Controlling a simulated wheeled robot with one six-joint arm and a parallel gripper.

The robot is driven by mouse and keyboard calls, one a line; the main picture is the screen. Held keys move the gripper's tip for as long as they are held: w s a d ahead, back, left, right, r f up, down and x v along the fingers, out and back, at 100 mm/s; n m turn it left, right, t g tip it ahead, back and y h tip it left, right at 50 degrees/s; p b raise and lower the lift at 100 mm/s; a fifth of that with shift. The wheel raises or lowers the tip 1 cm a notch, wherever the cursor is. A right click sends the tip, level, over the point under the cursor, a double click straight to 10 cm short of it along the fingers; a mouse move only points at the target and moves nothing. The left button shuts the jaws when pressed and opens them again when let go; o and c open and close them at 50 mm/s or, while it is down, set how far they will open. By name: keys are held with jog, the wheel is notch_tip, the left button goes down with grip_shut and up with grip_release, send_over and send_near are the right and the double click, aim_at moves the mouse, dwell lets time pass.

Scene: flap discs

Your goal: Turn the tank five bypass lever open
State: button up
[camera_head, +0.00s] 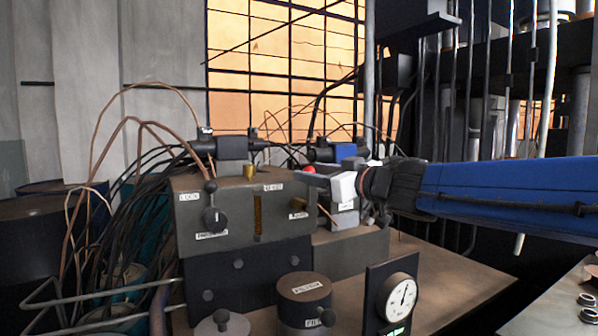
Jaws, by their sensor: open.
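A brown-topped metal box (240,233) stands on the bench left of centre, with several small white labels too small to read surely. A dark lever with a round knob (211,188) stands up from a round hub on the left of its front face. I cannot tell which lever is tank five's bypass. My gripper (308,180) reaches in from the right, beside the box's upper right edge, its fingers open. A red ball (310,169) shows right at the fingertips; I cannot tell whether they touch it.
A dial gauge (402,297) stands at the front on a black plate. A brown-topped cylinder (304,294) and a grey round cap (222,324) are beside it. Cables and copper tubes crowd the left. Bare brown bench (455,285) lies right of the gauge.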

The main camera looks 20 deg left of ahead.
jog(key=shift+x, duration=2.95)
jog(key=shift+c, duration=0.6)
jog(key=shift+d, duration=0.1)
grip_shut()
